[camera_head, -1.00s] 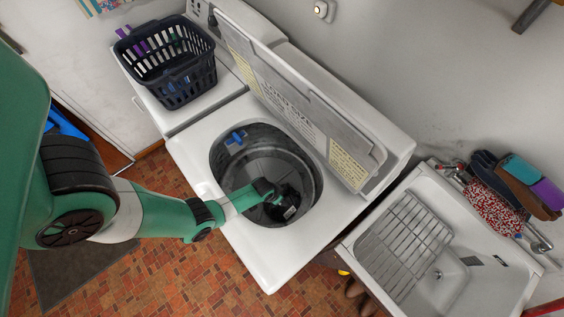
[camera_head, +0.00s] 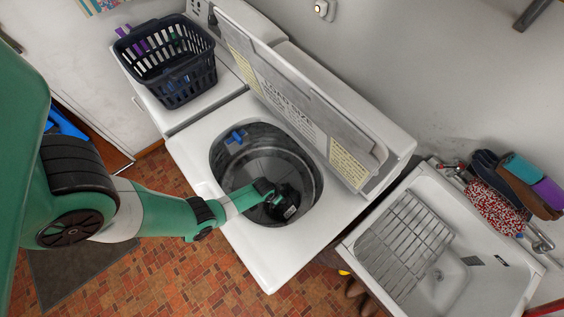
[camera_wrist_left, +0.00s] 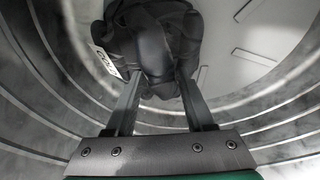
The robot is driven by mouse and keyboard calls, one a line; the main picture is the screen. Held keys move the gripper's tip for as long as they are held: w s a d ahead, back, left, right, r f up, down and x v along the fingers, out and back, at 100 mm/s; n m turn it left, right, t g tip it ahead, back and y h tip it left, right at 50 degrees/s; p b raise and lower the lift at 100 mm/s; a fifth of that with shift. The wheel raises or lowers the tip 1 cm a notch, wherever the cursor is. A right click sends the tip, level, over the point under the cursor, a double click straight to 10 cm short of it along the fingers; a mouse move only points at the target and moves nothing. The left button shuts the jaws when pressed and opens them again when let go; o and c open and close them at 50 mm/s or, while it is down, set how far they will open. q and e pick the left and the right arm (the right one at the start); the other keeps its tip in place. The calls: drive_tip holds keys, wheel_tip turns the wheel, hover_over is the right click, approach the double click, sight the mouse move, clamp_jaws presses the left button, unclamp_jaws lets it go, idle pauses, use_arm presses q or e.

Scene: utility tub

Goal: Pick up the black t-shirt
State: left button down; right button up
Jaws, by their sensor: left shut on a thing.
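The black t-shirt (camera_wrist_left: 150,40) lies crumpled at the bottom of the washing machine drum, with a white printed patch at its left side in the left wrist view. In the head view it is a dark shape (camera_head: 288,198) at the lower right of the drum (camera_head: 240,172). My left gripper (camera_wrist_left: 162,82) reaches down into the drum, and its two fingers are shut on the shirt's near part. In the head view the left gripper (camera_head: 284,206) is partly lost against the dark cloth. My right gripper is in neither view.
The washer lid (camera_head: 300,105) stands open behind the drum. A blue item (camera_head: 236,137) sits at the drum's upper left. A dark laundry basket (camera_head: 180,92) stands on the surface to the left. A sink with a wire rack (camera_head: 405,240) is at the right. The drum wall surrounds my gripper.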

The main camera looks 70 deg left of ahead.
use_arm(q)
drive_tip(key=shift+r, duration=0.15)
wheel_tip(320, 180, up, 10)
drive_tip(key=p, duration=0.6)
drive_tip(key=shift+p, duration=0.3)
